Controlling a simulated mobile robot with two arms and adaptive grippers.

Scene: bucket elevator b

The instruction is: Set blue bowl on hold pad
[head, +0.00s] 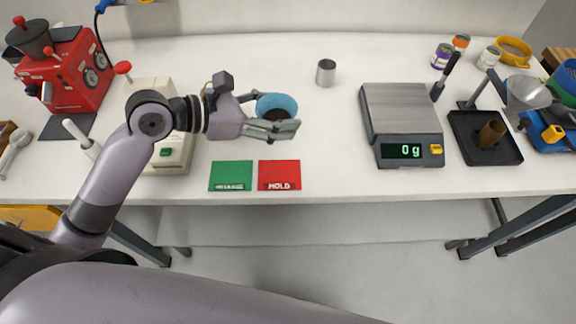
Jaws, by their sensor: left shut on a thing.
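The blue bowl (277,103) is at my left gripper (283,121), behind the two pads. The gripper is shut on it, with the fingers covering its near side. I cannot tell whether the bowl is lifted off the table. The red hold pad (279,175) lies flat near the table's front edge, in front of the bowl, and nothing is on it. My right gripper is not in view.
A green pad (231,176) lies left of the red one. A scale (402,124) reading 0 g and a metal cup (326,73) stand to the right. A cream machine (165,153) is behind my left arm. The table between pads and scale is clear.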

